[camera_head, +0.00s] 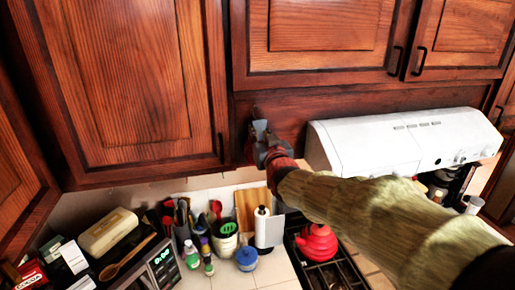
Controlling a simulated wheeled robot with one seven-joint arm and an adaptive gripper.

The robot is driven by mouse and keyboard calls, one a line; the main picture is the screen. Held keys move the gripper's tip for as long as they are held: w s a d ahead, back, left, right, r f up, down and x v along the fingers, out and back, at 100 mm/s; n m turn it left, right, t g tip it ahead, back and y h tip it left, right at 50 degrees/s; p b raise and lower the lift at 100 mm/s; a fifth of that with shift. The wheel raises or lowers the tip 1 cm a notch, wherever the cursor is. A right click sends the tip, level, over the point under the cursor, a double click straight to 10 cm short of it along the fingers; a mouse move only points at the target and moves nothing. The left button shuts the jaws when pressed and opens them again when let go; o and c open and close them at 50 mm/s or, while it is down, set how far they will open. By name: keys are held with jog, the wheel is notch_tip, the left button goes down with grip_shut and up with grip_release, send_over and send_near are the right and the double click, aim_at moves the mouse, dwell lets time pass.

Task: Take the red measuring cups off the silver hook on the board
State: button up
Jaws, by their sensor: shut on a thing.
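My gripper (261,128) is raised against the dark wood board (290,105) under the upper cabinets, just left of the white range hood. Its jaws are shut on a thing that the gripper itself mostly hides. A dark red part (279,166) shows at the wrist, between the jaws and my pale, rough-looking forearm; I cannot tell whether it is part of my arm or the measuring cups. No silver hook can be made out.
The white range hood (400,140) is close on the right of my arm. A red kettle (317,243) stands on the stove below. The counter holds a toaster oven (155,265), a paper towel roll (262,212), utensils and bottles. A cabinet door (130,80) is close on the left.

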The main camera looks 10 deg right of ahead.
grip_shut()
jog(key=shift+r, duration=0.1)
dwell(0.4)
jog(key=shift+s+r, duration=0.4)
jog(key=shift+s, duration=0.05)
jog(key=s+r+b, duration=0.3)
jog(key=s+r, duration=0.4)
jog(key=s, duration=0.6)
jog(key=shift+b, duration=0.3)
jog(key=shift+r, duration=0.3)
jog(key=shift+r, duration=0.7)
jog(key=shift+s, duration=0.2)
jog(key=s+b, duration=0.3)
jog(key=s, duration=0.5)
jog(key=shift+s+b, duration=0.4)
